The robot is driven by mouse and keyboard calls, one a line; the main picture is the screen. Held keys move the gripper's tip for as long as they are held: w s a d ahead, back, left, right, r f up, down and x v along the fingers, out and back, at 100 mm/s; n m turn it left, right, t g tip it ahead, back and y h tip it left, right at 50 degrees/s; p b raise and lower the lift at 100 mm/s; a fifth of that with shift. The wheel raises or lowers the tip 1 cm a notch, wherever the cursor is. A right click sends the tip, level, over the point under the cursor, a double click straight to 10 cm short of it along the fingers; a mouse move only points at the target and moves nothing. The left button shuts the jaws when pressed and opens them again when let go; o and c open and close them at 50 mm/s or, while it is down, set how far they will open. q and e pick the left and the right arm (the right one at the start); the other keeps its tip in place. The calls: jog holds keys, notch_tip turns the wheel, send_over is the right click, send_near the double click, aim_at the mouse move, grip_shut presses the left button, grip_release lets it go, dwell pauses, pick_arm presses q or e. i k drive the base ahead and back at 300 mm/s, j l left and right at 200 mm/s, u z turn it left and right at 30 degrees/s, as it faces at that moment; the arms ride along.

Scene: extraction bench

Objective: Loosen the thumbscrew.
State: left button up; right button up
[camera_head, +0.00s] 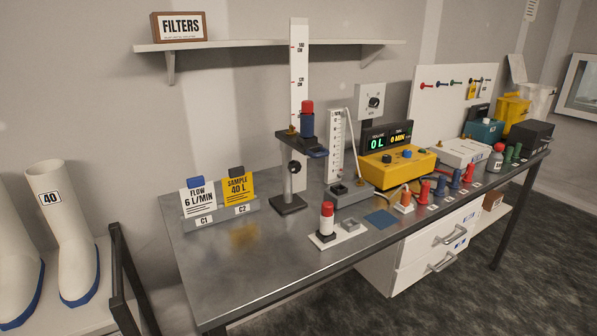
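A height stand with a white scale post (299,70) stands on the metal bench (215,262), near its back edge. Its dark shelf (289,139) carries an upright cylinder (307,120) with a red top and blue body. Below the shelf, a round black knob (294,167) sits on the post and looks like the thumbscrew. I cannot tell how tight it is. The post's dark base (288,204) rests on the bench. Neither of my grippers shows in the head view.
Sign cards stand in a grey holder (222,214) left of the post. A red-and-white cylinder (327,219) stands in front on a white plate. A yellow meter box (396,167) and several coloured cylinders fill the right. The bench's left front is clear.

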aim_at(294, 166)
jog(key=i+l+u, duration=0.1)
jog(key=u, duration=0.65)
jog(key=i+l+u, duration=0.1)
jog(key=l+u, duration=0.85)
jog(key=l, duration=1.8)
